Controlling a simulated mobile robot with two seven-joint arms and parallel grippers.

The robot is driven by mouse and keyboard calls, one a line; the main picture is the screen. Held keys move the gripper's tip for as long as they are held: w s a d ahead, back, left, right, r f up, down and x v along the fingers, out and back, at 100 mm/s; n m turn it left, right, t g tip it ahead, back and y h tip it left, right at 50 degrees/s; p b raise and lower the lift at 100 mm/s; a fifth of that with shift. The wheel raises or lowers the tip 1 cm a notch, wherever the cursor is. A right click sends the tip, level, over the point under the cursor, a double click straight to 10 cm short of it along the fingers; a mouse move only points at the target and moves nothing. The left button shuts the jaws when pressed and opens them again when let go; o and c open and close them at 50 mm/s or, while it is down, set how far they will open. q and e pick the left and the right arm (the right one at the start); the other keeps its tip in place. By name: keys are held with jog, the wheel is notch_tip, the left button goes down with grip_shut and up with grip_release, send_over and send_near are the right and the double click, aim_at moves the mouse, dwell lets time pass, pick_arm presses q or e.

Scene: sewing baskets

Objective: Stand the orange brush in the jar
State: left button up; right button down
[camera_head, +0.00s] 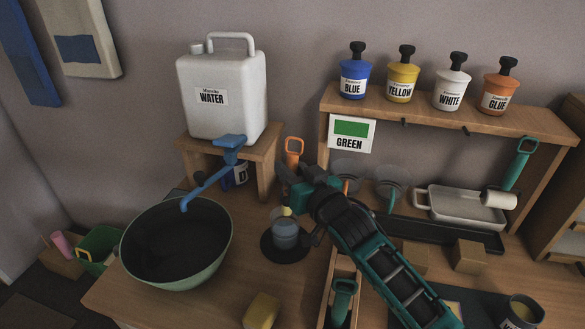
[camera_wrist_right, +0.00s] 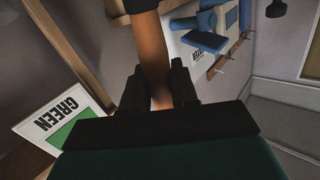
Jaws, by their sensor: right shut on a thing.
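My right gripper (camera_head: 292,184) is shut on the orange brush (camera_head: 294,149), whose looped handle sticks up above the fingers. The right wrist view shows the orange handle (camera_wrist_right: 151,50) between the two dark fingers (camera_wrist_right: 158,90). A small pale yellow patch, perhaps the bristles, shows below the gripper, above a grey-blue cup-like jar (camera_head: 285,234) on a black disc. I cannot tell whether it is inside the rim. Two clear glass vessels (camera_head: 393,181) stand behind my arm; I cannot tell which vessel is the task's jar. My left gripper is out of view.
A green bowl (camera_head: 219,260) stands left under the blue spout (camera_head: 208,180) of the water canister (camera_head: 222,95). A shelf (camera_head: 450,117) with several paint bottles stands behind. A roller tray (camera_head: 450,207) is at right. A yellow sponge-like block (camera_head: 261,311) lies in front.

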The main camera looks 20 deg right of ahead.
jog(key=shift+s+a+f+b, duration=0.1)
jog(key=shift+a+f+b, duration=0.1)
jog(key=shift+f+b, duration=1.2)
jog(key=shift+a+f, duration=0.15)
jog(key=shift+f, duration=0.95)
jog(key=c, duration=0.8)
grip_release()
jog(key=shift+r+p, duration=2)
jog(key=shift+r, duration=8.05)
